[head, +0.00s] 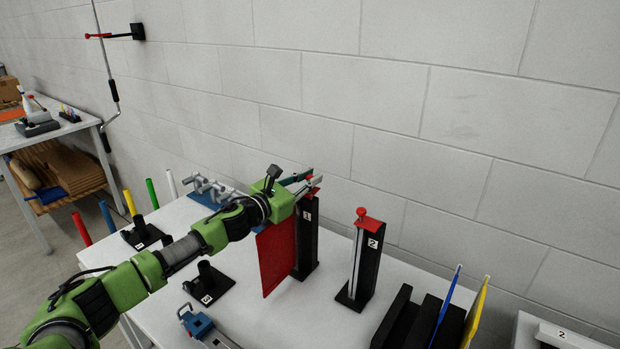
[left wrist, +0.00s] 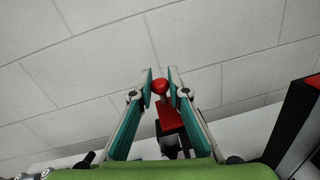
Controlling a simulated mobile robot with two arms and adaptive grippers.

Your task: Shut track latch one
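Track latch one is on the black upright post marked 1 (head: 307,235), with a red top piece and a small red knob. In the left wrist view the red knob (left wrist: 159,87) shows between the fingertips, with the red latch piece (left wrist: 169,117) below it. My left gripper (head: 305,184) is at the top of this post, its teal fingers apart on either side of the knob. Contact with the knob is hard to tell. My gripper body hides part of the latch in the head view. My right gripper is not in view.
A red panel (head: 277,256) stands just left of post 1. Post 2 (head: 367,258), with its red top, stands to the right. Black slotted blocks with blue (head: 446,305) and yellow (head: 477,312) panels are further right. The wall (head: 450,110) is close behind.

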